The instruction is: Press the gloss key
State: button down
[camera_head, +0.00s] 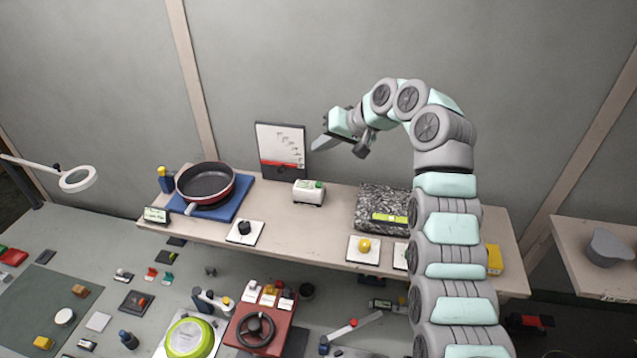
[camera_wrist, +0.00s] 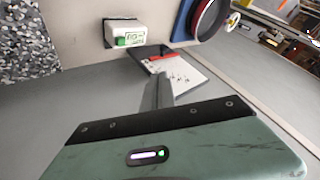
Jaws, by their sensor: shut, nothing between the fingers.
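A small white box-shaped instrument (camera_head: 309,192) with a green patch on top sits on the bench shelf, right of the standing board. It shows in the wrist view (camera_wrist: 125,35) at the top, with a green key-like part at its lower left and a small green-lettered face. I cannot read a gloss label on it. My gripper (camera_head: 319,143) is above the shelf, in the air higher than the instrument and apart from it. Its fingers are shut and empty; in the wrist view they (camera_wrist: 158,92) point up the picture, below the instrument.
A white board with a red band (camera_head: 281,148) stands behind the instrument. A red-rimmed pan (camera_head: 206,183) rests on a blue mat at left. A speckled stone block (camera_head: 383,204) is at right. Black (camera_head: 245,229) and yellow (camera_head: 364,246) knobs sit along the shelf front.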

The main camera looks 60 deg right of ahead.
jog(key=b, duration=0.4)
send_over(321, 185)
notch_tip(321, 185, down, 8)
jog(key=shift+r, duration=0.1)
jog(key=shift+s+f, duration=0.1)
jog(key=shift+f, duration=0.3)
dwell(1.5)
jog(key=shift+f, duration=0.4)
jog(key=shift+f, duration=0.55)
dwell(0.6)
jog(key=shift+r+p, duration=0.4)
jog(key=shift+r, duration=0.55)
jog(key=shift+r, duration=0.1)
